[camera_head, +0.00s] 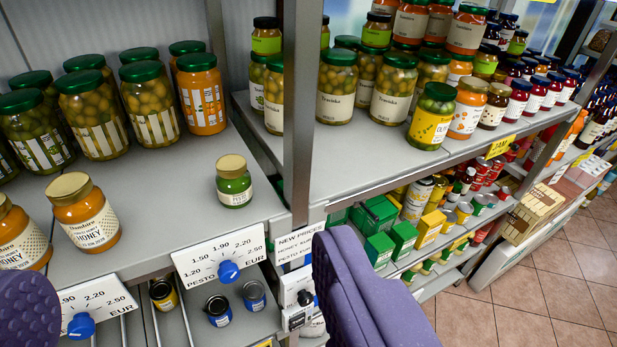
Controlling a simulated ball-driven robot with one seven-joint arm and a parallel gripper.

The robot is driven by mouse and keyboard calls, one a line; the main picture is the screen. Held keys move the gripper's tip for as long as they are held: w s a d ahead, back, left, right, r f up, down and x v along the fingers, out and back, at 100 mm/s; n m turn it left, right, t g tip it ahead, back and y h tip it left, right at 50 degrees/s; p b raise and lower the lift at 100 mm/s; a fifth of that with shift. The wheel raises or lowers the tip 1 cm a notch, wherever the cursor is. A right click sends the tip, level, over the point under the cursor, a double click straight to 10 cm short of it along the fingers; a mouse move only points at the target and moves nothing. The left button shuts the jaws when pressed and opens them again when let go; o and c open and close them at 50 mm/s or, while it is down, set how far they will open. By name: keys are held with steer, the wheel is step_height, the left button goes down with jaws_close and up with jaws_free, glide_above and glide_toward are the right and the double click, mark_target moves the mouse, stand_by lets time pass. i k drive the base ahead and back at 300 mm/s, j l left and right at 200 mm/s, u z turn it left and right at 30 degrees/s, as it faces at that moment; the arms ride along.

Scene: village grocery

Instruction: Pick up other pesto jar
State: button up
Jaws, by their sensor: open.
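A small green jar with a gold lid (234,185) stands upright on the grey upper shelf at left, near its right end. It stands behind the price sign (220,257) reading PESTO. My gripper (185,290) is open, with one purple finger at the bottom left edge and the other at bottom centre. The jar stands beyond the gap between the fingers, apart from both. No other jar like it shows clearly.
Honey jars (84,214) stand left of the green jar, with large olive jars (148,103) behind. A grey upright post (301,110) divides this shelf from the stocked right shelf. Bare shelf surrounds the green jar.

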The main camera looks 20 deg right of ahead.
mark_target(234, 186)
steer(key=i+j+z, duration=0.1)
steer(key=i+z, duration=0.3)
steer(key=i+j+z, duration=0.15)
steer(key=z, duration=0.2)
steer(key=i+j+z, duration=0.25)
steer(key=z, duration=0.15)
steer(key=i, duration=0.05)
